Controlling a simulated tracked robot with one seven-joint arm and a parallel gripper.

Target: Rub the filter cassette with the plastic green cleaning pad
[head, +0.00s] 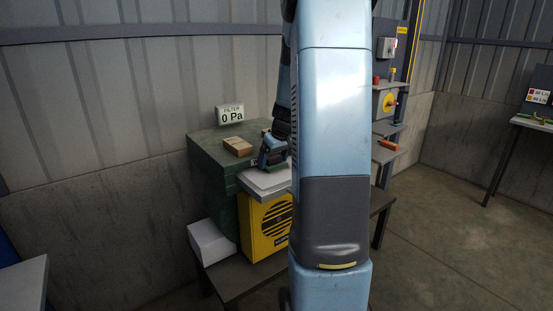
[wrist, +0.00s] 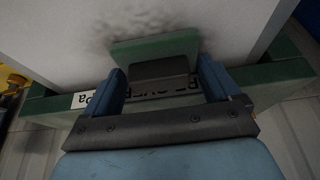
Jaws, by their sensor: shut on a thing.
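My gripper (wrist: 162,82) is shut on the dark grip block of the green cleaning pad (wrist: 155,50). The pad is at the white face of the filter cassette (wrist: 70,45), beside a dark sooty smudge near the pad's far edge. I cannot tell for sure whether the pad touches the face. In the head view my gripper (head: 269,158) is over the pale cassette (head: 266,181), at the front of the green housing (head: 215,165). My arm hides the cassette's right part, and the pad is hardly seen there.
A "FILTER 0 Pa" display (head: 230,114) and a tan block (head: 238,146) stand on the housing. A yellow fan unit (head: 267,226) is below the cassette, with a white box (head: 210,242) to its left. Shelves (head: 387,128) with coloured parts stand to the right.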

